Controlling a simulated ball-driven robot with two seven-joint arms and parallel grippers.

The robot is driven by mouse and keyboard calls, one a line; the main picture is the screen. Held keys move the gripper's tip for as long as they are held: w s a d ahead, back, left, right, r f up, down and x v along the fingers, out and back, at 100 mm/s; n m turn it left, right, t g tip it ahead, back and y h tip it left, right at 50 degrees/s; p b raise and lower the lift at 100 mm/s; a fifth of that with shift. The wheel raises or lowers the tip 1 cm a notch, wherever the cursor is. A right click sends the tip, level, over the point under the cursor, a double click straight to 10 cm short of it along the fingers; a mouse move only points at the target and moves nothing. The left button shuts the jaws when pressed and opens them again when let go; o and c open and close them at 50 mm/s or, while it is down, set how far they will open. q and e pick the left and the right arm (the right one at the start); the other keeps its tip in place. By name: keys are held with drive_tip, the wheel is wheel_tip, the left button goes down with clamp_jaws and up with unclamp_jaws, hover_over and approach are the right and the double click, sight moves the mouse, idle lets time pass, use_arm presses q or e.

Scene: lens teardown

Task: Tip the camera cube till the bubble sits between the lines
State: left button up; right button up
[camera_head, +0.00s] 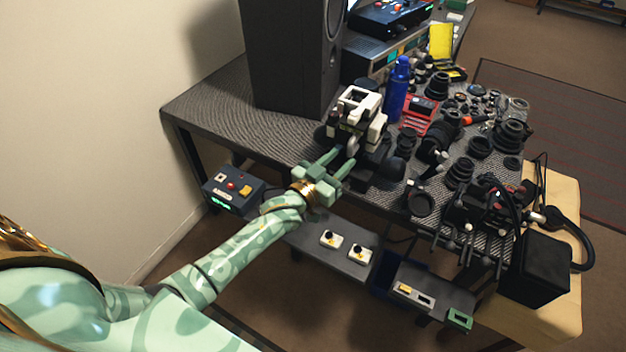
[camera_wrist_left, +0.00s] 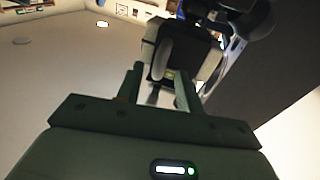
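A cream-and-black blocky device (camera_head: 358,112), which looks like the camera cube, stands near the front edge of the dark textured table. It also shows in the left wrist view (camera_wrist_left: 200,52), beyond my fingers. My left gripper (camera_head: 338,160) is in front of it, low and to its left, pointing at it. A small grey rounded lever (camera_wrist_left: 163,58) shows past the fingertips; I cannot tell if a finger touches the device. No bubble or lines can be made out. My right gripper is not in view.
A blue bottle (camera_head: 397,90) and red box (camera_head: 419,115) stand behind the device. Many dark lens parts crowd the table to the right. A tall black speaker (camera_head: 287,60) stands behind left. A control box (camera_head: 233,191) and small switches (camera_head: 331,239) sit lower, in front.

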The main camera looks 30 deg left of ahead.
use_arm(q)
drive_tip(key=r+p+v, duration=0.1)
drive_tip(key=v, duration=1)
drive_tip(key=shift+s+f, duration=0.2)
drive_tip(key=shift+f, duration=0.3)
drive_tip(key=shift+a+p, duration=0.1)
drive_tip(key=shift+p, duration=0.2)
drive_tip(key=s+a+f+g+y, duration=0.2)
drive_tip(key=s+f+g, duration=0.4)
drive_tip(key=f, duration=0.7)
drive_tip(key=s+a+f+g+y, duration=0.25)
drive_tip(key=s+f, duration=0.55)
drive_tip(key=f, duration=0.6)
drive_tip(key=s+d+f+g, duration=0.1)
drive_tip(key=s+f+g, duration=0.2)
drive_tip(key=s, duration=0.7)
drive_tip(key=s+d+f+g, duration=0.1)
drive_tip(key=s+f+g, duration=0.2)
drive_tip(key=s, duration=0.7)
drive_tip(key=s+d+f+m+g, duration=0.1)
drive_tip(key=s+f+g, duration=0.2)
drive_tip(key=s+f, duration=0.3)
drive_tip(key=s, duration=0.5)
drive_tip(key=shift+d+f, duration=0.2)
